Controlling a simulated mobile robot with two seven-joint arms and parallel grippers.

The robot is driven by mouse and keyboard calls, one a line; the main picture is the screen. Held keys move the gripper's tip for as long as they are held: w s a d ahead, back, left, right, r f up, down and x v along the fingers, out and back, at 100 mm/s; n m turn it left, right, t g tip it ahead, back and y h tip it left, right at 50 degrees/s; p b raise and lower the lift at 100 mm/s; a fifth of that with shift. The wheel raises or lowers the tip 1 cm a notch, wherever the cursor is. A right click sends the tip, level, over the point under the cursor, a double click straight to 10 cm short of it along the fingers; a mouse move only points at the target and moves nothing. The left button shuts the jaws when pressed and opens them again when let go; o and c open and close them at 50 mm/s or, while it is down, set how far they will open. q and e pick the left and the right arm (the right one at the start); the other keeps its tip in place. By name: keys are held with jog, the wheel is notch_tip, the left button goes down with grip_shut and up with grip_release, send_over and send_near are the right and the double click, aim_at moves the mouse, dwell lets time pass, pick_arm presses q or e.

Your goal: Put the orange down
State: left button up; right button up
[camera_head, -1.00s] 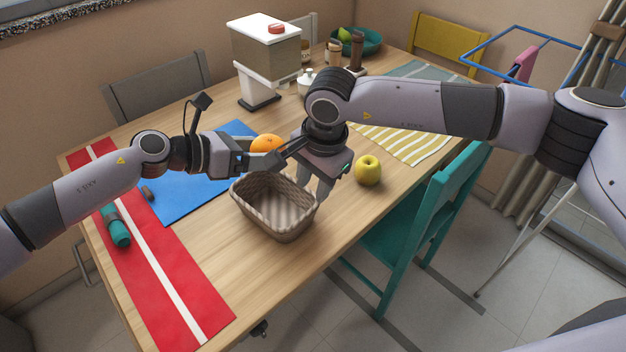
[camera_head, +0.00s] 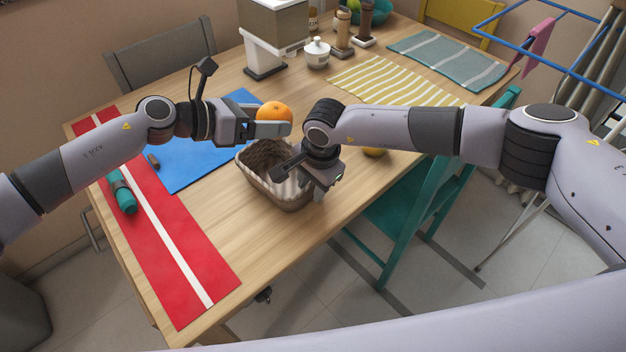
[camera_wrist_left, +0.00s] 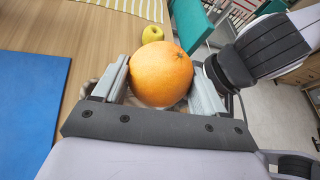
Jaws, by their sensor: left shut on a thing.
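The orange (camera_head: 274,111) is held between the fingers of my left gripper (camera_head: 280,124), above the table and beyond the back edge of the basket. In the left wrist view the orange (camera_wrist_left: 160,74) sits squarely between both fingers. The woven basket (camera_head: 268,187) stands on the wooden table near its front edge. My right gripper (camera_head: 312,188) points down at the basket's right side.
A yellow apple (camera_head: 376,152) lies right of the basket, partly behind my right arm. A blue mat (camera_head: 195,165) and a red runner (camera_head: 190,268) lie to the left. A white-lidded dispenser and jars stand at the back. A teal chair (camera_head: 412,205) stands at the right edge.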

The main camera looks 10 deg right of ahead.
jog(key=shift+c, duration=0.3)
grip_shut()
pick_arm(q)
jog(key=shift+r+n+t, duration=0.25)
jog(key=shift+n+t, duration=0.35)
jog(key=shift+t, duration=0.1)
jog(key=shift+y, duration=0.3)
notch_tip(320, 180, down, 10)
jog(key=shift+r, duration=0.15)
jog(key=shift+s, duration=0.1)
jog(key=shift+f, duration=0.6)
jog(key=o, duration=0.8)
jog(key=shift+o, duration=0.2)
